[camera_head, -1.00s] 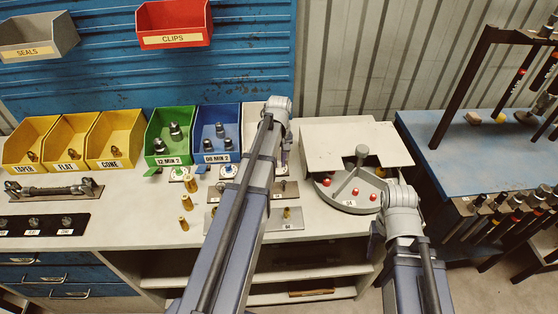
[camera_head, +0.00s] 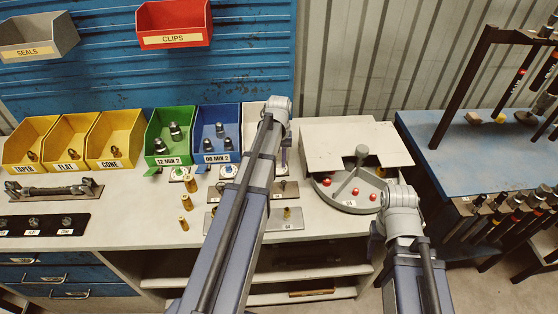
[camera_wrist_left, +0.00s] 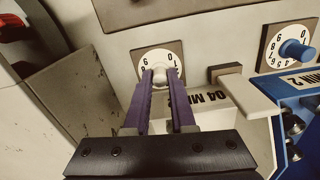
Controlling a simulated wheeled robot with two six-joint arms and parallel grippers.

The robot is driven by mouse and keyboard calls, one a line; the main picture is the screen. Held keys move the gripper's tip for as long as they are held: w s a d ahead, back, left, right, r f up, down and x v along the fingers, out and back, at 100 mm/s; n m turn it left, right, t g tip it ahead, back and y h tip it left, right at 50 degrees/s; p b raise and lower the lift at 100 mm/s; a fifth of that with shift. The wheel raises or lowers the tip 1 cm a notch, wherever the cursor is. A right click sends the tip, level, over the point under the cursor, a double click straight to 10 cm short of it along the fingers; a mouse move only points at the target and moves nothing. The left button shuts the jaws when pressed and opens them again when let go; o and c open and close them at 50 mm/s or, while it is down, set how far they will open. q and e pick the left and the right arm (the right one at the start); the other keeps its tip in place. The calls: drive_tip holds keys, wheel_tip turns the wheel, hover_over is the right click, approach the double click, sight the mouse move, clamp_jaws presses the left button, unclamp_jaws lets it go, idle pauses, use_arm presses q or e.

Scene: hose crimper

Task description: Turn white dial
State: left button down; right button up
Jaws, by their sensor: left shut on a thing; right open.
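The white dial (camera_wrist_left: 146,59) is at the upper middle of the left wrist view: a white numbered face on a brown square plate, with a white knob (camera_wrist_left: 159,70) at its centre. My left gripper (camera_wrist_left: 160,84) has its two purple fingers shut on the knob, hiding the lower face. In the head view my left gripper (camera_head: 286,154) is mostly hidden by its own arm, at the white bin (camera_head: 252,117). My right gripper (camera_head: 376,232) is open at the bench's right front, by the grey round fixture; its fingers are barely visible.
A blue dial (camera_wrist_left: 295,48) is right of the white one, above a blue bin (camera_wrist_left: 290,92). A white ledge marked 04 MIN 2 (camera_wrist_left: 203,98) lies just below the held dial. The grey fixture with red balls (camera_head: 347,202) is near my right arm. Brass fittings (camera_head: 186,202) stand left of my left arm.

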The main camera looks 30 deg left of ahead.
sight(279, 162)
use_arm(q)
drive_tip(key=shift+m, duration=0.9)
drive_tip(key=c, duration=0.8)
unclamp_jaws()
drive_tip(key=shift+o, duration=0.2)
wheel_tip(279, 162, up, 8)
drive_tip(key=p, duration=0.8)
drive_tip(key=shift+f, duration=0.1)
